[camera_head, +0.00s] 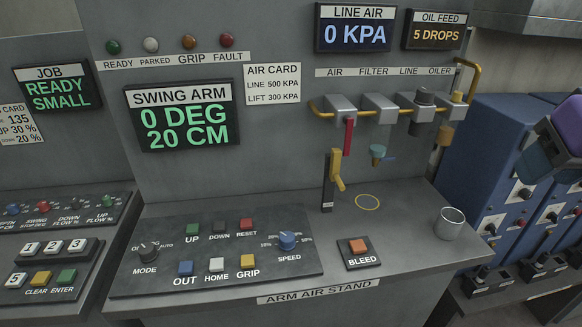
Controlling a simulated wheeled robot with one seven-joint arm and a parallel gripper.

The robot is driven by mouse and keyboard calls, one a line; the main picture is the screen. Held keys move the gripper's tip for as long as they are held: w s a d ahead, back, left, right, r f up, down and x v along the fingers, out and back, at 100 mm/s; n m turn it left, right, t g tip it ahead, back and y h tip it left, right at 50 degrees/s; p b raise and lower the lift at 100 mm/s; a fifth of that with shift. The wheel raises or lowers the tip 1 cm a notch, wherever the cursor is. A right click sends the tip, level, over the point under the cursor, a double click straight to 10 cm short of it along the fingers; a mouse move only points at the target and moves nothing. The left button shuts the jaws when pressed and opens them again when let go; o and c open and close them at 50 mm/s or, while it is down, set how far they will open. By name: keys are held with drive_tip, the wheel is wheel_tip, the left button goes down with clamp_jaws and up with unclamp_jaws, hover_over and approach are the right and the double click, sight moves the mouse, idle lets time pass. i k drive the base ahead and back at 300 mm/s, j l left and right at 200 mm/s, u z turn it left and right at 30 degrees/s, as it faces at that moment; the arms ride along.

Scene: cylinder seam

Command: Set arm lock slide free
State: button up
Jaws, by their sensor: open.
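No part in view is labelled as the arm lock slide, so I cannot tell for sure which one it is. A dark upright post with a yellow lever (337,172) stands on the grey arm air stand (400,232), left of a yellow ring mark. A red handle (349,136) hangs down below the AIR valve block. The swing arm display (182,116) reads 0 DEG, 20 CM. The line air display (353,27) reads 0 KPA. The fingers of my gripper are not in view.
A button panel (125,278) lies at front left of the stand, with a bleed button (359,246) right of it. A metal cup (450,222) stands near the right edge. Blue cabinets (480,175) are at the right. A purple and dark part cuts in at the right edge.

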sight(336, 155)
drive_tip(key=i+l+u, duration=0.1)
drive_tip(key=l+u, duration=0.35)
drive_tip(key=l, duration=0.25)
drive_tip(key=l+u, duration=0.4)
drive_tip(key=l, duration=0.25)
drive_tip(key=k+l+u, duration=0.1)
drive_tip(key=l+u, duration=0.35)
drive_tip(key=l, duration=0.25)
drive_tip(key=k+l, duration=0.1)
drive_tip(key=k, duration=0.55)
